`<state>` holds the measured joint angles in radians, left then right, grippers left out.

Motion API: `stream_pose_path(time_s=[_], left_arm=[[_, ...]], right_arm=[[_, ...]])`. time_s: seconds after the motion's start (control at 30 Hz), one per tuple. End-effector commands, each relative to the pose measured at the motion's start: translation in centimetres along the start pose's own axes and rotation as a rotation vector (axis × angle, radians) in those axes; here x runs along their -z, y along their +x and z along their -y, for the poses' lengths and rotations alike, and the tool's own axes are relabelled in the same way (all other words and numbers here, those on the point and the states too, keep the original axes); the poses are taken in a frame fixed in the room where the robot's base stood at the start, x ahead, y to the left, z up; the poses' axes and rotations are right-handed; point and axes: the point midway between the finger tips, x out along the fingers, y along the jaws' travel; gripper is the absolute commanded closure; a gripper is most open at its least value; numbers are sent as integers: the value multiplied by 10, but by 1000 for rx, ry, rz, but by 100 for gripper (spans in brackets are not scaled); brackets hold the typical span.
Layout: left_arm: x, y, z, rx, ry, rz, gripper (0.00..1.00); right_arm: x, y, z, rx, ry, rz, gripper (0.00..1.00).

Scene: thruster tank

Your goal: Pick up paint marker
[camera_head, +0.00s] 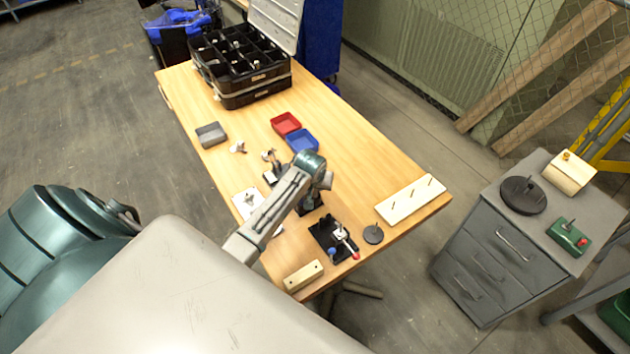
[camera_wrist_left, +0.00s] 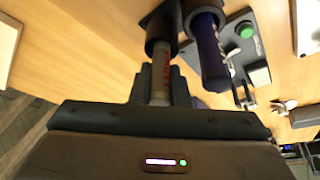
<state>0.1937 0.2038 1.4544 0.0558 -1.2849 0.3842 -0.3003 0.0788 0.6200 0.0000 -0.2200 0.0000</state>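In the left wrist view a slim pale marker with red lettering (camera_wrist_left: 160,84), which looks like the paint marker, stands with one end in a black cup (camera_wrist_left: 161,28). My left gripper (camera_wrist_left: 161,88) has its dark fingers close on both sides of this marker and looks shut on it. A blue marker with white lettering (camera_wrist_left: 209,50) is right beside it in a second black cup. In the head view my left gripper (camera_head: 308,200) is low over the middle of the wooden table, and my arm hides the markers. My right gripper is not in view.
The wooden table (camera_head: 350,140) holds a black fixture with a red-tipped clamp (camera_head: 334,240), a grey disc (camera_head: 373,233), a wooden block (camera_head: 303,275), a pegged board (camera_head: 411,200), red (camera_head: 285,124), blue (camera_head: 302,140) and grey (camera_head: 211,135) trays, and a black organizer (camera_head: 240,62).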

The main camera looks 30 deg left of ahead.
Motion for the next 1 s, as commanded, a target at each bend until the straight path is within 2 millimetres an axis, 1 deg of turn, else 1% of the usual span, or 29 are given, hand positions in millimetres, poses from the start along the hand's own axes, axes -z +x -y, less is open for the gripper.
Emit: stream_pose_path(time_s=[0.27,0.37,0.47,0.7,0.8,0.9,1.0], left_arm=[[0,0,0,0,0,0,100],[3,-6,0,-1,0,-4,100],[9,-18,0,0,0,-6,100],[28,-63,0,-1,0,-5,100],[34,-78,0,0,0,-5,100],[37,-87,0,0,0,-2,100],[39,-92,0,0,0,-1,100]], right_arm=[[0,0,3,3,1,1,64],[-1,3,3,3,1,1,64],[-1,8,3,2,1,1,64],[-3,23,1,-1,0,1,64],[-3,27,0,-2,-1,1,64],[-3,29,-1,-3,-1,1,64],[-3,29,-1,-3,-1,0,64]])
